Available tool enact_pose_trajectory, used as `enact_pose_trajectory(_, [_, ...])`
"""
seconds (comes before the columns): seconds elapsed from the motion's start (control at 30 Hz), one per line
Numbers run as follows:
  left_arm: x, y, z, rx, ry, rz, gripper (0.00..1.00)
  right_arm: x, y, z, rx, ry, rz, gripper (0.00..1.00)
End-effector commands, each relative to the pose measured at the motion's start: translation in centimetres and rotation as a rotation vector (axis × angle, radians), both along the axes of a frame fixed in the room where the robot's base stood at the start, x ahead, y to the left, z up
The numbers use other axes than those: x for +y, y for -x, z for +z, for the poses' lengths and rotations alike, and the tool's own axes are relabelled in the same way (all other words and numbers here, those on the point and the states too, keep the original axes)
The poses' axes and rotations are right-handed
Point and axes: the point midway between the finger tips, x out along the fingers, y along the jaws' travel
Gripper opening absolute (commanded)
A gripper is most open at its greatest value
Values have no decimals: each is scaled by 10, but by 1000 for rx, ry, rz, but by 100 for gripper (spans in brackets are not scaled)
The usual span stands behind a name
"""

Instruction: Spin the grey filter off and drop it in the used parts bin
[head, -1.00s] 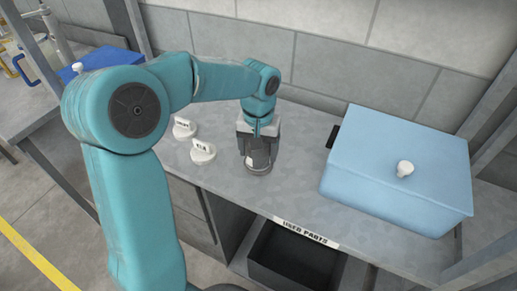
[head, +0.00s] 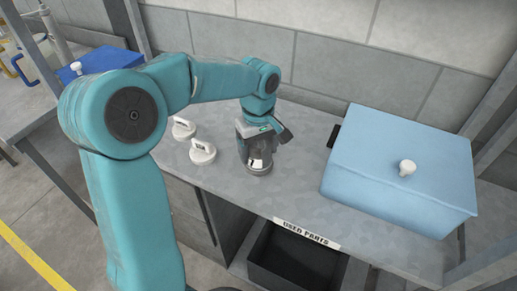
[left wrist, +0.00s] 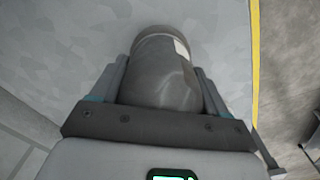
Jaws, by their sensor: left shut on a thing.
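The grey filter (head: 260,158) stands upright on the grey bench top, and my left gripper (head: 256,143) reaches down on it from above. In the left wrist view the grey filter (left wrist: 163,75) fills the space between the two fingers of my left gripper (left wrist: 160,95), which is shut on it. A pale label shows on its side. The used parts bin (head: 290,262) is a dark open box below the bench edge, under a white "USED PARTS" label (head: 306,233). My right gripper is not in view.
Two white tagged discs, one at the back (head: 183,128) and one nearer (head: 202,151), lie left of the filter. A large light blue lidded box (head: 375,170) with a white knob stands at the right. Bare bench top lies between the filter and this box.

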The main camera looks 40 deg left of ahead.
Motion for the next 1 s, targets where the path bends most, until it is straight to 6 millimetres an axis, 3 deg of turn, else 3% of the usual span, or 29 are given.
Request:
enact_pose_trajectory(0.03, [-2, 4, -10, 21, 7, 63, 32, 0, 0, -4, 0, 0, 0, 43])
enact_pose_trajectory(0.17, [-2, 4, -9, 21, 7, 182, 32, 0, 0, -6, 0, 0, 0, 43])
enact_pose_trajectory(0.47, [-2, 4, -9, 21, 7, 208, 32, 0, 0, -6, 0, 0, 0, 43])
enact_pose_trajectory(0.8, [-2, 3, -10, 19, 5, 627, 32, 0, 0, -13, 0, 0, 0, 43])
enact_pose_trajectory(1.0, [-2, 3, -9, 19, 5, 646, 32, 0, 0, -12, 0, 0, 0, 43])
